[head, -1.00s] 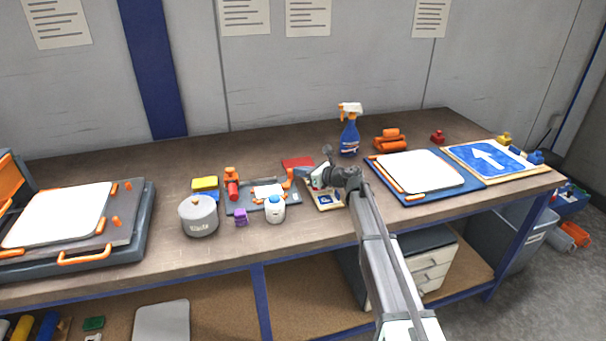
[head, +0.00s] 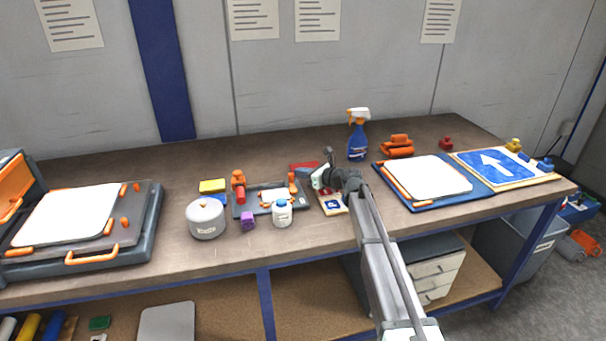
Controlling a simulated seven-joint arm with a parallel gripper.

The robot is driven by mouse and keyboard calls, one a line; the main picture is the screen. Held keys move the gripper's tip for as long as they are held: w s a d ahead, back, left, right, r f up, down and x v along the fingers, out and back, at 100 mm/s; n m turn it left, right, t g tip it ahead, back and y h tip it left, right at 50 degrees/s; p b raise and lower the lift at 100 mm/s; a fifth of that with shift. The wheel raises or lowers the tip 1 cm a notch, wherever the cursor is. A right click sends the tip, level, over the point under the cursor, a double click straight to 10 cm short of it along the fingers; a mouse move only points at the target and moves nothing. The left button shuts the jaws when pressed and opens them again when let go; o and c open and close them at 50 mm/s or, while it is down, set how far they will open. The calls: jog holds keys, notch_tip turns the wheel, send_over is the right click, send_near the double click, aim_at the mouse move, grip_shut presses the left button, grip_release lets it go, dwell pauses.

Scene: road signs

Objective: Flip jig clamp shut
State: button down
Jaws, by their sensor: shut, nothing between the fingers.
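A small grey jig (head: 246,211) lies on the middle of the bench. An upright orange clamp part (head: 238,186) stands at its left end, and a smaller orange upright (head: 292,184) stands at its right end. A white piece with orange on it lies between them. I cannot tell the clamp's exact position at this size. My gripper (head: 318,180) is shut and empty, just right of the jig's right end, above a small printed card (head: 332,206). My arm hides part of the bench behind it.
A white bottle (head: 282,214) and purple block (head: 248,221) stand before the jig, with a grey waste pot (head: 206,219) to the left. A spray bottle (head: 357,137) stands behind my gripper. A blue board (head: 408,204) with a white plate lies to the right.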

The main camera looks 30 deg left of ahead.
dwell(0.4)
jog(key=w+d+r, duration=0.1)
jog(key=w+d, duration=0.1)
jog(key=d, duration=0.1)
jog(key=w+d+r, duration=0.1)
jog(key=w+d, duration=0.2)
jog(key=d, duration=0.1)
jog(key=w+d+r, duration=0.1)
jog(key=w+d, duration=0.2)
jog(key=d, duration=0.1)
jog(key=shift+r, duration=0.1)
dwell(0.4)
